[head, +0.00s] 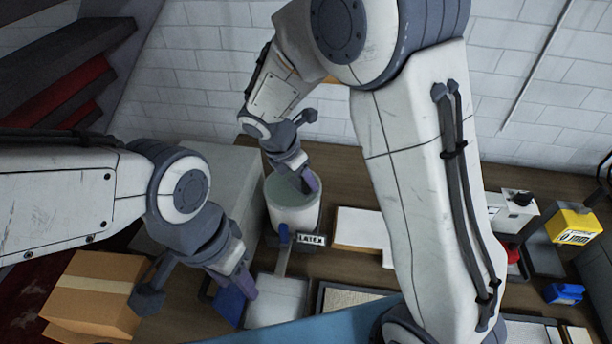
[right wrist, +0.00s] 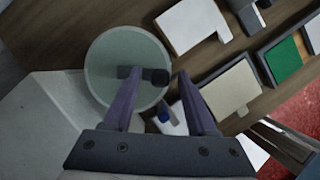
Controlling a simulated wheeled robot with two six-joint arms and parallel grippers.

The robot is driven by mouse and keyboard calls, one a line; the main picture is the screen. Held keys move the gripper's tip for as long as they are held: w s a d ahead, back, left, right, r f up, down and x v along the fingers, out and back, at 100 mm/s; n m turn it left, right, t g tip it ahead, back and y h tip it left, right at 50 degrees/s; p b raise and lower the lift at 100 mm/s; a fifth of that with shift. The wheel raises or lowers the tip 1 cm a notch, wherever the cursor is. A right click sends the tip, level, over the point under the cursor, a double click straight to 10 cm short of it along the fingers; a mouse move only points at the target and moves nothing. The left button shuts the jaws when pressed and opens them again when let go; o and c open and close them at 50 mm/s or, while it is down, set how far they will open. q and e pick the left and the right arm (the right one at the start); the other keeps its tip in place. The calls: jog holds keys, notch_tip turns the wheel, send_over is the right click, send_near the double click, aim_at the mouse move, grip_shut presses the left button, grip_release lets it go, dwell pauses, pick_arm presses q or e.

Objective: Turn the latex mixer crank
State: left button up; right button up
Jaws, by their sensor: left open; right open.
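The latex mixer (head: 293,213) is a pale drum with a greenish round top, standing on the bench beside a "LATEX" label (head: 311,239). In the right wrist view its round top (right wrist: 112,52) lies below my gripper, with the dark crank knob (right wrist: 157,76) near its edge. My right gripper (right wrist: 158,80) is open over the drum, and the knob appears between its fingertips. Whether the fingers touch it I cannot tell. In the head view the crank is hidden behind the right gripper (head: 310,181). My left gripper (head: 238,284) is open and empty, left of the mixer, above the bench's front.
A tray (head: 277,302) with a blue-handled tool (head: 283,240) lies in front of the mixer. White boards (head: 360,228) lie to its right. A cardboard box (head: 95,292) stands at the left. A yellow item (head: 574,224) and blue bin (head: 563,293) are at the right.

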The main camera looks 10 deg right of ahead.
jog(key=shift+x, duration=0.9)
grip_shut()
jog(key=shift+a, duration=0.1)
